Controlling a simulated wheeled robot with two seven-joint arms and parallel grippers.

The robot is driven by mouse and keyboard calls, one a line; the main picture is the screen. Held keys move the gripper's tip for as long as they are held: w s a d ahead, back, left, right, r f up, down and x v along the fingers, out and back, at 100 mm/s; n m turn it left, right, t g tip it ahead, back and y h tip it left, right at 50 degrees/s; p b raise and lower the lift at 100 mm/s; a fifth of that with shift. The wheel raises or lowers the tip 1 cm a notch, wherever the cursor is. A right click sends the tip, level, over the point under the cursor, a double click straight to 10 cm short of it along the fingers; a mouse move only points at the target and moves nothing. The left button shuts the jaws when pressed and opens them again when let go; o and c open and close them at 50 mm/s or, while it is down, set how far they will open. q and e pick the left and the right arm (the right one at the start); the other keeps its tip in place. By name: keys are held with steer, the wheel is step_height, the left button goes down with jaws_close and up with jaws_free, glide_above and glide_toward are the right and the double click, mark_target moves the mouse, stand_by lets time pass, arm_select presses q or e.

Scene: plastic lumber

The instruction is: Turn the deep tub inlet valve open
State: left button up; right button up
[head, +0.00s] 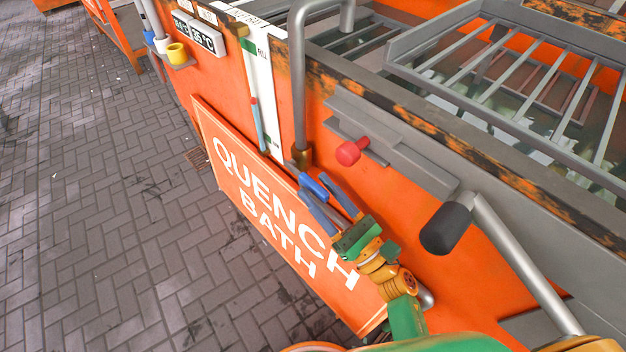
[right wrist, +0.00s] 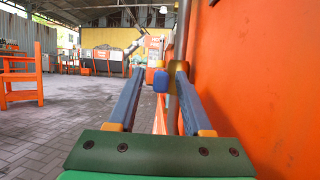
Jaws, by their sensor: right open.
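The inlet valve has a brass body (head: 302,156) at the foot of a grey vertical pipe on the orange tub's side. Its blue lever handle (head: 313,186) shows just below the brass body. My right gripper (head: 315,189) is open, with its two blue-grey fingers reaching up to the handle from below right. In the right wrist view the blue handle end (right wrist: 160,80) appears between the open fingertips, with the brass-coloured valve body (right wrist: 178,72) close to the right fingertip. I cannot tell whether either finger touches the handle. My left gripper is not in view.
The orange "QUENCH BATH" sign (head: 262,205) lies just under the valve. A red knob (head: 350,152) and a black-gripped lever (head: 447,228) stick out to the right. A slatted basket (head: 440,85) sits over the tub. The paved floor (head: 90,200) at left is free.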

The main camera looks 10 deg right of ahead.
steer(key=shift+x, duration=1)
steer(key=shift+f, duration=0.1)
jaws_close()
stand_by(0.5)
